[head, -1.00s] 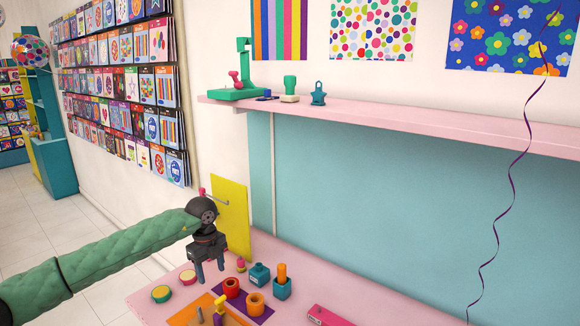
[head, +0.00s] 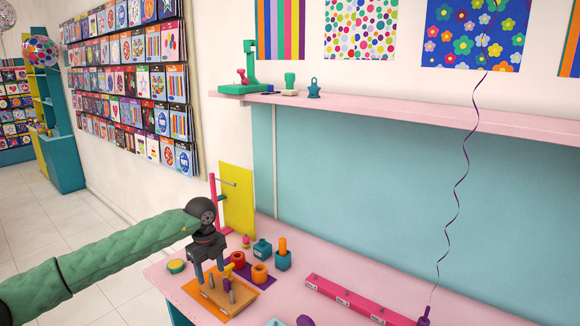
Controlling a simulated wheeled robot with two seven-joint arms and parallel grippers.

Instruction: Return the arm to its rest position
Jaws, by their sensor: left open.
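My left arm, in a green padded sleeve, reaches in from the left in the head view. My left gripper (head: 211,280) is open and empty, fingers pointing down. My right gripper is not in view.
Teal and orange pots (head: 262,250) stand right of the gripper, near a yellow board (head: 238,200). A long pink rack (head: 345,296) lies along the table (head: 300,262). A purple ribbon (head: 455,205) hangs at right. Floor (head: 50,240) is clear at left.

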